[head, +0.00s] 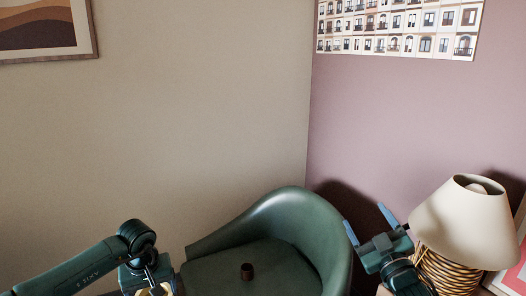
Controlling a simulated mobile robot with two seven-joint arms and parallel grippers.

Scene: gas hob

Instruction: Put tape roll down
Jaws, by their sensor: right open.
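My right gripper (364,215) is at the lower right, between the chair's right side and a lamp. Its two blue fingers are spread and nothing shows between them. My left gripper (155,288) is at the bottom edge, left of the chair, and mostly cut off. A pale, yellowish bit shows beside it; I cannot tell what that is or whether it is held.
A table lamp (464,222) with a cream shade and a ribbed, woven-looking base stands close to the right of my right gripper. A red and white framed item (515,268) is at the right edge. Pictures hang on the beige and mauve walls.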

